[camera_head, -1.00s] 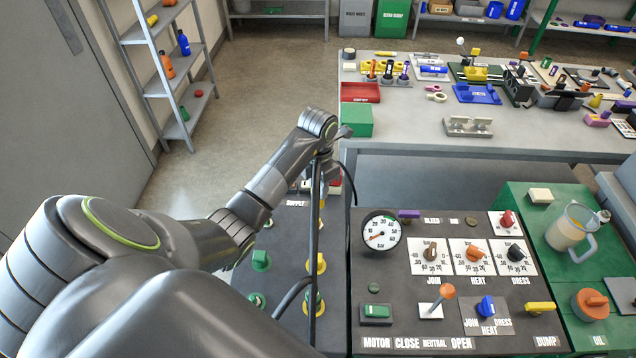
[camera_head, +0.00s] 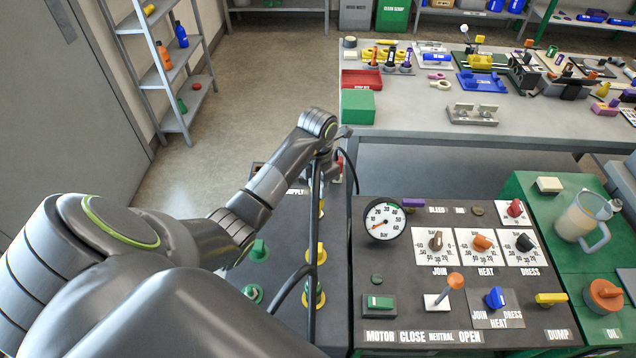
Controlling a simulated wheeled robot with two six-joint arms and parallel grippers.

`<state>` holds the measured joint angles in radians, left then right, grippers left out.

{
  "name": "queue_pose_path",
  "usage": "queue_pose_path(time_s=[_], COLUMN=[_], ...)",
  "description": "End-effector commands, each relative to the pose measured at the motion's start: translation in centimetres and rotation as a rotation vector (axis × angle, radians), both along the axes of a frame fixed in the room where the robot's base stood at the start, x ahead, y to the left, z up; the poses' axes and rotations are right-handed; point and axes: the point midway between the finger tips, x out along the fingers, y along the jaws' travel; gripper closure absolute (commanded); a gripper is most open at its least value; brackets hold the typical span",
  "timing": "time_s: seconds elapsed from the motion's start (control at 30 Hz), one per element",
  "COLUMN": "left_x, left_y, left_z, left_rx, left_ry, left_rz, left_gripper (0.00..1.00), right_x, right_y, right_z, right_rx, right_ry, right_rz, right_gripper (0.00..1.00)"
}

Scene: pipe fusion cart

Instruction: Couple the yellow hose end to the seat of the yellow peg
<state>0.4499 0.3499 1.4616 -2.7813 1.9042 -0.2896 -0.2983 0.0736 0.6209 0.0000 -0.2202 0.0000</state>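My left arm reaches in from the left over the dark supply panel (camera_head: 285,225). Its gripper (camera_head: 338,140) is at the far end of the arm, small and mostly hidden by the wrist, so its fingers and anything in them cannot be made out. A yellow peg (camera_head: 320,253) stands on the panel, partly behind a black hose (camera_head: 314,210) that runs down from near the wrist. A second yellow fitting (camera_head: 320,298) with green on it sits nearer, also crossed by hose. I cannot make out the yellow hose end. My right gripper is not in view.
Green fittings (camera_head: 258,250) stand left of the yellow ones. The control panel (camera_head: 395,285) with gauge (camera_head: 385,220), knobs and levers lies to the right. Another black hose (camera_head: 353,172) curves beside the wrist. A workbench (camera_head: 410,120) with a green box (camera_head: 358,107) is behind.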

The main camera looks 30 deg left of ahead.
Motion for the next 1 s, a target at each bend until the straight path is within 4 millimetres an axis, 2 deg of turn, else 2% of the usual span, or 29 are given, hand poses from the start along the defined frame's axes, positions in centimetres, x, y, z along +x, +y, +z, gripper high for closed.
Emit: queue_pose_path(time_s=[0.33, 1.0], left_x=[0.02, 0.01], left_y=[-0.01, -0.01], left_z=[-0.04, -0.04], left_rx=[0.000, 0.001], left_ry=[-0.001, -0.001], left_rz=[0.000, 0.000], left_gripper=[1.00, 1.00], right_x=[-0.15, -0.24], right_y=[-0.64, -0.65], right_z=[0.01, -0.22], right_rx=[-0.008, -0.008], right_ry=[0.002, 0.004], right_rz=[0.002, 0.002], right_gripper=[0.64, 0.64])
